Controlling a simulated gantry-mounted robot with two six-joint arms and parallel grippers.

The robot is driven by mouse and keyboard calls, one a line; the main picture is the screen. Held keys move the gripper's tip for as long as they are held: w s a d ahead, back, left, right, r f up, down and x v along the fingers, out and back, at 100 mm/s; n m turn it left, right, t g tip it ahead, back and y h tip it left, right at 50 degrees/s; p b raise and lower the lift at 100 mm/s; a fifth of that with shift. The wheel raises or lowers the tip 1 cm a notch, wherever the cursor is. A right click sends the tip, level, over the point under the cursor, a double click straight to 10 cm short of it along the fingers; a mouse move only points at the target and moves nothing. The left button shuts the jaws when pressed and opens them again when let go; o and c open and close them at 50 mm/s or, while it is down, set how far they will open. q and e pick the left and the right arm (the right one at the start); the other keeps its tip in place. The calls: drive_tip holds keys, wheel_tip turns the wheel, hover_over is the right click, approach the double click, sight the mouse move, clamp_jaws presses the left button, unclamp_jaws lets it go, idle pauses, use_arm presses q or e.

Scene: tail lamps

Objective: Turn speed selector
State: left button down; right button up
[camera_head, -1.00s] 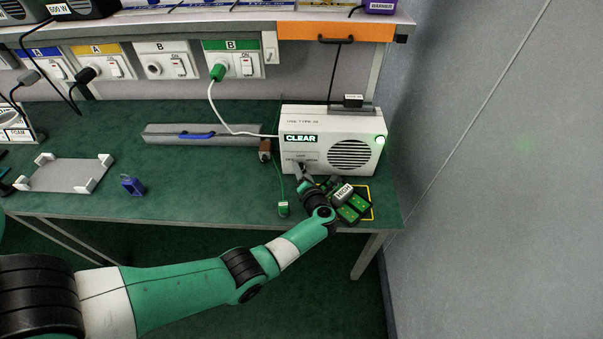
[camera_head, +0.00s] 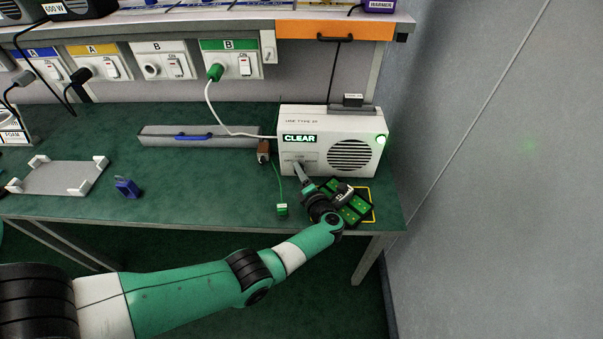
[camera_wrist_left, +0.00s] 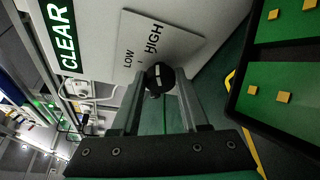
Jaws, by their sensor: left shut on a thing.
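The speed selector is a round black knob (camera_wrist_left: 160,76) with a white mark, on a plate (camera_wrist_left: 155,45) lettered LOW and HIGH. The plate is on the front of a white box (camera_head: 310,135) with a round grille and a lit CLEAR sign (camera_head: 299,138). My left gripper (camera_head: 297,166) reaches the lower left of the box front. In the left wrist view my left gripper (camera_wrist_left: 160,90) has its two fingers on either side of the knob, shut on it. The knob is hidden in the head view. My right gripper is not in view.
A dark tray with green panels (camera_head: 357,207) lies inside a yellow outline beside my left wrist. A green tag (camera_head: 282,209) hangs on a cord at the table front. A grey case (camera_head: 160,141), a blue padlock-like item (camera_head: 127,187) and a grey holder (camera_head: 60,178) are to the left.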

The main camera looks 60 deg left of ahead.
use_arm(q)
drive_tip(key=shift+c, duration=2.1)
unclamp_jaws()
drive_tip(key=shift+d+r, duration=0.1)
drive_tip(key=shift+d, duration=0.1)
drive_tip(key=p+v, duration=0.3)
drive_tip(key=v, duration=0.7)
drive_tip(key=shift+s+d+p, duration=0.15)
drive_tip(key=shift+d+p, duration=0.15)
drive_tip(key=shift+d, duration=0.3)
drive_tip(key=shift+r, duration=0.1)
